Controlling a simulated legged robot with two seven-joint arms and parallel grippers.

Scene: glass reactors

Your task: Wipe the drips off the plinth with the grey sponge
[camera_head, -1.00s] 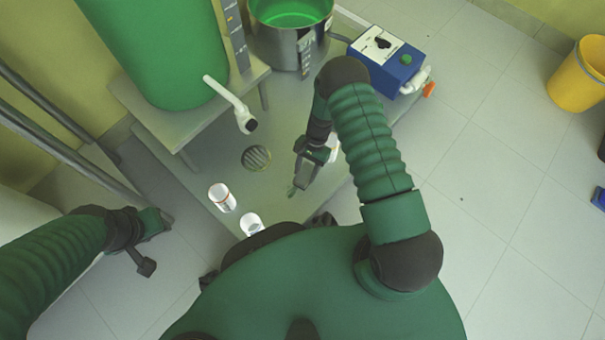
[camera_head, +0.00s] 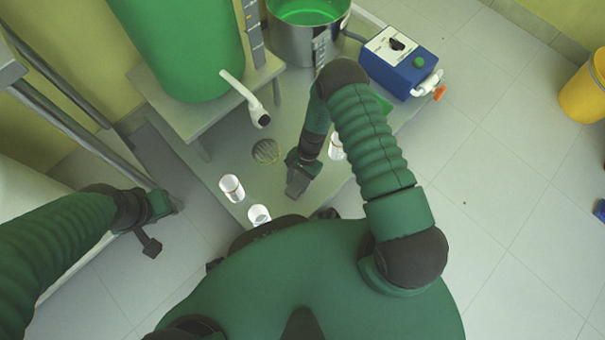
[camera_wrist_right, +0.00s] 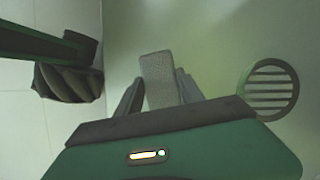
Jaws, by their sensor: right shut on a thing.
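The plinth (camera_head: 225,160) is a pale grey-green platform in the middle of the head view. My right gripper (camera_head: 297,185) is low over its front part, right of the round drain. In the right wrist view the gripper (camera_wrist_right: 158,92) is shut on the grey sponge (camera_wrist_right: 158,72), a block that sticks out between the two fingers. I cannot tell whether the sponge touches the plinth. No green drips show clearly on the plinth; my arm and gripper hide part of it. My left gripper (camera_head: 160,205) is at the left, off the plinth; its jaws are unclear.
White cups stand on the plinth: one (camera_head: 231,188) at the left, one (camera_head: 259,214) in front, one (camera_head: 336,148) partly behind my right arm. The drain (camera_head: 266,151) also shows in the wrist view (camera_wrist_right: 270,90). A green vessel's spout (camera_head: 245,92), steel pot (camera_head: 290,40) and blue box (camera_head: 398,65) stand behind.

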